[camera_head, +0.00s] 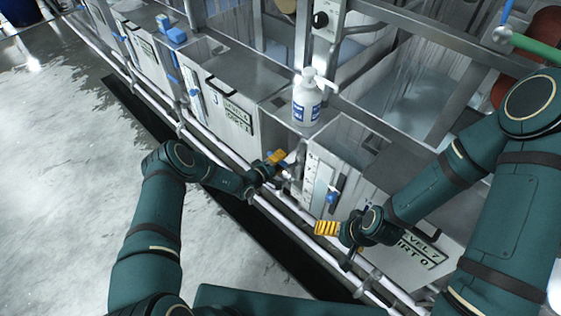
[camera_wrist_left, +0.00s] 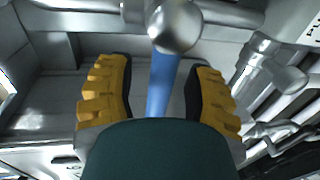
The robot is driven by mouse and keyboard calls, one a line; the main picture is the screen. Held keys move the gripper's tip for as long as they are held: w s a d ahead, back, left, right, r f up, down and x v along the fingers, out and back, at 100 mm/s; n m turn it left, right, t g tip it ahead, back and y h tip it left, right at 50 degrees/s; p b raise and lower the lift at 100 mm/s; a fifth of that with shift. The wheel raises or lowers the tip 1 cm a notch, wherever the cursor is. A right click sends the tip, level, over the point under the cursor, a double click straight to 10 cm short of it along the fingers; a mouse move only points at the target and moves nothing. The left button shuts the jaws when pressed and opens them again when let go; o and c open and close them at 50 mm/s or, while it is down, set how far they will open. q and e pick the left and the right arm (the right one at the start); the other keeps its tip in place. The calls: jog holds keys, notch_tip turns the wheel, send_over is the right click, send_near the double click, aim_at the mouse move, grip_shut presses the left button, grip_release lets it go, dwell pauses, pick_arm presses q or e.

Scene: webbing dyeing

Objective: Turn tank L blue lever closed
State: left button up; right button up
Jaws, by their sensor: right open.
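A blue lever (camera_wrist_left: 160,84) shows in the left wrist view, with a round metal knob (camera_wrist_left: 175,26) at its far end. My left gripper (camera_wrist_left: 158,95) is open, with one yellow finger on each side of the lever and a gap to both. In the head view my left gripper (camera_head: 275,157) is beside the pipework between two tank fronts, and its lever is hidden there. My right gripper (camera_head: 327,228) is open and empty, in front of the nearer tank, below a blue valve handle (camera_head: 331,197). I cannot tell which tank is L.
A white bottle with a blue label (camera_head: 306,98) stands on the tank ledge. White pipes (camera_head: 218,157) run along the tank fronts. A labelled tank front (camera_head: 236,112) lies beyond my left gripper. The wet floor (camera_head: 60,140) at left is clear.

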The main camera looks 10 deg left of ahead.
pick_arm(q)
jog(key=v, duration=1.2)
dwell(0.3)
